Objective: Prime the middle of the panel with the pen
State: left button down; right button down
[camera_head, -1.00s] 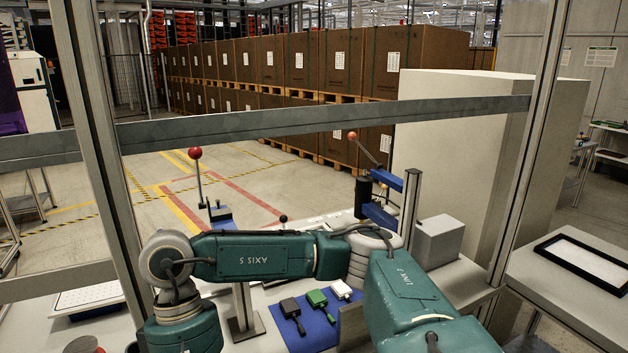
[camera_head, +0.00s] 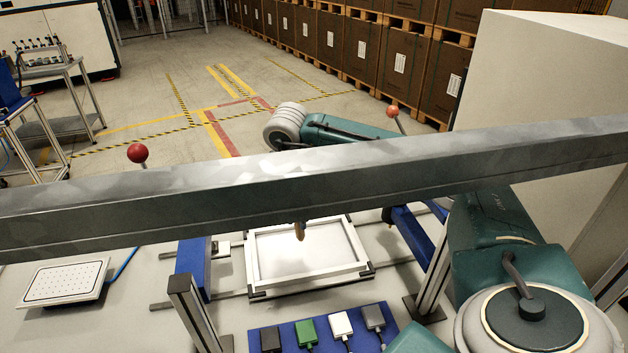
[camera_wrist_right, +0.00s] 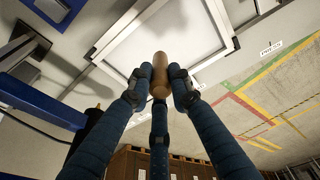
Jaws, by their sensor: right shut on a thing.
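The panel (camera_head: 290,262) is a pale sheet in a white frame with dark corners, lying on the bench in the middle of the head view. The pen (camera_head: 299,231), a tan rounded cylinder, points down over the far middle part of the panel. The metal beam hides its upper part and my right gripper in the head view. In the wrist view my right gripper (camera_wrist_right: 160,88) has its blue fingers shut around the pen (camera_wrist_right: 160,68), with the panel (camera_wrist_right: 165,35) behind it. I cannot tell whether the pen touches the panel. My left gripper is not in view.
A metal beam (camera_head: 400,165) crosses in front of the bench. A white perforated plate (camera_head: 66,281) lies at left.

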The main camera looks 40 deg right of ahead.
jog(key=w+d+r+m+h, duration=0.1)
jog(key=d+r, duration=0.1)
jog(key=d, duration=0.4)
jog(key=shift+t+h, duration=0.3)
jog(key=b+x, duration=0.1)
jog(key=x, duration=0.1)
jog(key=a+b+x, duration=0.1)
jog(key=x, duration=0.1)
jog(key=shift+s+f+b, duration=0.1)
jog(key=shift+f+b, duration=0.3)
jog(key=shift+f, duration=0.1)
